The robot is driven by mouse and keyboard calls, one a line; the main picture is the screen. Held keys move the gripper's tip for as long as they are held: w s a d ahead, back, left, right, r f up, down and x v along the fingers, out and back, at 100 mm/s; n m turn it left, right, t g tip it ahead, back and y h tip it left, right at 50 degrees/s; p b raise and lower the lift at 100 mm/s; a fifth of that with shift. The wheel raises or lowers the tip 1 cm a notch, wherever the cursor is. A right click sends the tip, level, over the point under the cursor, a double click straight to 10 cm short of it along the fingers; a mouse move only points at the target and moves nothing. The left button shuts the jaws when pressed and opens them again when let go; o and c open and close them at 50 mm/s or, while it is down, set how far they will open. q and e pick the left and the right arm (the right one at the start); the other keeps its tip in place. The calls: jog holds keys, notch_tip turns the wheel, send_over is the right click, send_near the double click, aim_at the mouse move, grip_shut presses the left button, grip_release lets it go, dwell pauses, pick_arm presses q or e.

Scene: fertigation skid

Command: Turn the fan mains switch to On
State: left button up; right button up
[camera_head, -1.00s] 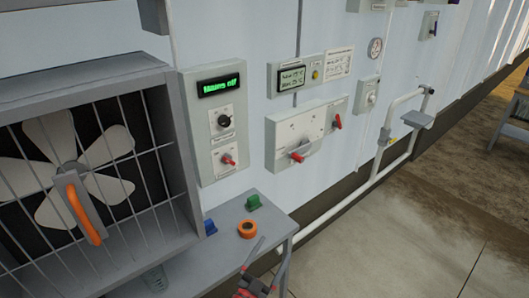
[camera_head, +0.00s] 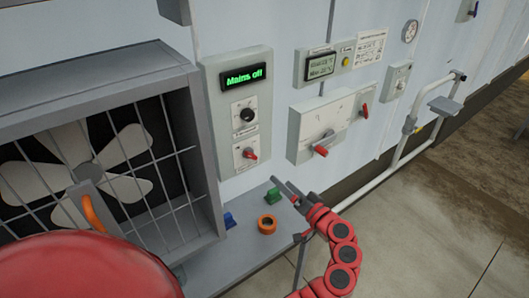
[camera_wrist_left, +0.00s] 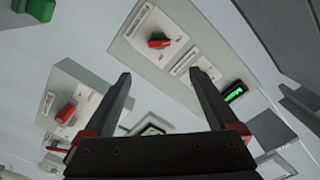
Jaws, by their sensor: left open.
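The grey fan control panel (camera_head: 232,170) shows a green "Mains off" display (camera_head: 245,77). Below it are a black knob (camera_head: 247,115) and a red switch (camera_head: 250,153), probably the mains switch; its label is too small to read. In the left wrist view the red switch (camera_wrist_left: 158,41) and lit display (camera_wrist_left: 235,92) lie beyond my fingers. My left gripper (camera_head: 283,190) is open and empty, below and right of the red switch, apart from it, over the shelf near the green clip. My right gripper is not in view.
A caged fan (camera_head: 85,170) stands left of the panel. The grey shelf (camera_head: 222,262) holds a blue clip (camera_head: 230,221), an orange ring (camera_head: 267,224) and a green clip (camera_head: 273,195). A white box (camera_head: 325,117) with red handles is at right. A white pipe rail (camera_head: 409,125) stands farther right.

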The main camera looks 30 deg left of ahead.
aim_at(254, 156)
pick_arm(q)
jog(key=p+x, duration=0.5)
jog(key=x, duration=1)
jog(key=shift+a+p, duration=0.1)
jog(key=shift+p, duration=0.3)
jog(key=shift+x, duration=0.75)
jog(key=shift+f, duration=0.1)
jog(key=c, duration=1.4)
